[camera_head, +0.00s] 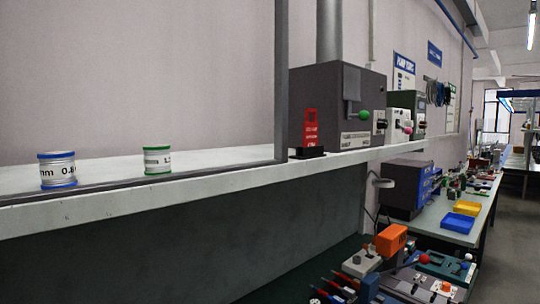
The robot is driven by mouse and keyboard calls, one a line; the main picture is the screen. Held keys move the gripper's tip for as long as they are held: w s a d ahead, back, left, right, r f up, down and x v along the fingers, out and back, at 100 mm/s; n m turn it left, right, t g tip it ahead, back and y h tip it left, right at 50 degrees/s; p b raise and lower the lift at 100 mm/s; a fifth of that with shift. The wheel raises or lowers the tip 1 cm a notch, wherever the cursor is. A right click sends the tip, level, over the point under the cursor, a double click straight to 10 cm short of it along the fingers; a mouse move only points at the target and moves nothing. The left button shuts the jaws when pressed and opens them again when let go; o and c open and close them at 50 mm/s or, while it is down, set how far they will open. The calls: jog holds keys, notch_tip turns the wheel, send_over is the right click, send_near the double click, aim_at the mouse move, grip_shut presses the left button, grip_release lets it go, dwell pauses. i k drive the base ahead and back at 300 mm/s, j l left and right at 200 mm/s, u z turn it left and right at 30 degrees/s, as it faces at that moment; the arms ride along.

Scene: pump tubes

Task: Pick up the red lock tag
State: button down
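The red lock tag (311,129) stands upright on the white shelf, with its lower end at a small black base (307,153). It has a narrower top and pale lettering on its face. It is in front of a dark grey machine box, just right of a grey vertical post. Whether it sits in a slot of the base or only rests on it, I cannot tell. My gripper is not in view.
The white shelf (220,172) bears a blue-rimmed spool (57,170) and a green-rimmed spool (157,160) at left. The grey post (281,80) rises beside the tag. The grey machine (335,103) stands behind it. Tools and an orange box (391,240) lie on a lower bench.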

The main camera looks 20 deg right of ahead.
aim_at(309, 129)
jog(key=i+l+u, duration=0.15)
jog(key=l+u, duration=0.2)
jog(key=l, duration=0.4)
jog(key=l+u, duration=0.4)
jog(key=l, duration=0.35)
jog(key=l+u, duration=0.35)
jog(key=l, duration=0.45)
